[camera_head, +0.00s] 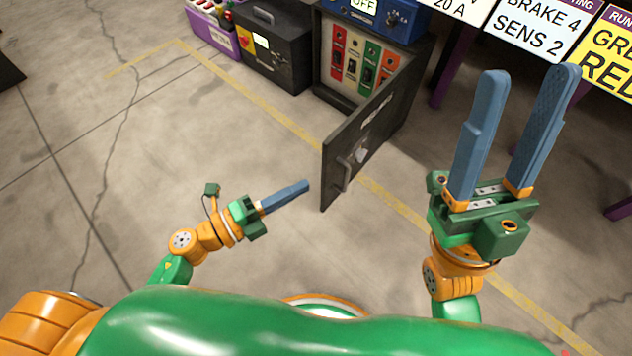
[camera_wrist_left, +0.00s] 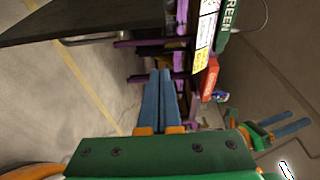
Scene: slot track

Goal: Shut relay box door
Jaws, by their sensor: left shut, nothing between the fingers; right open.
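The relay box (camera_head: 322,75) is a dark cabinet at the top middle of the head view, with red, green and orange modules inside. The door also shows at the top left of the left wrist view (camera_wrist_left: 90,18). My left gripper (camera_head: 305,186) is shut and empty, a little left of the door's free edge and apart from it. My right gripper (camera_head: 524,80) is open and empty, to the right of the door.
A blue unit (camera_head: 378,18) sits on top of the relay box. A black box (camera_head: 270,50) and a purple bin (camera_head: 212,30) stand to its left. Signs on a purple-legged rack (camera_head: 540,35) are at the top right. The floor left of the door is clear.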

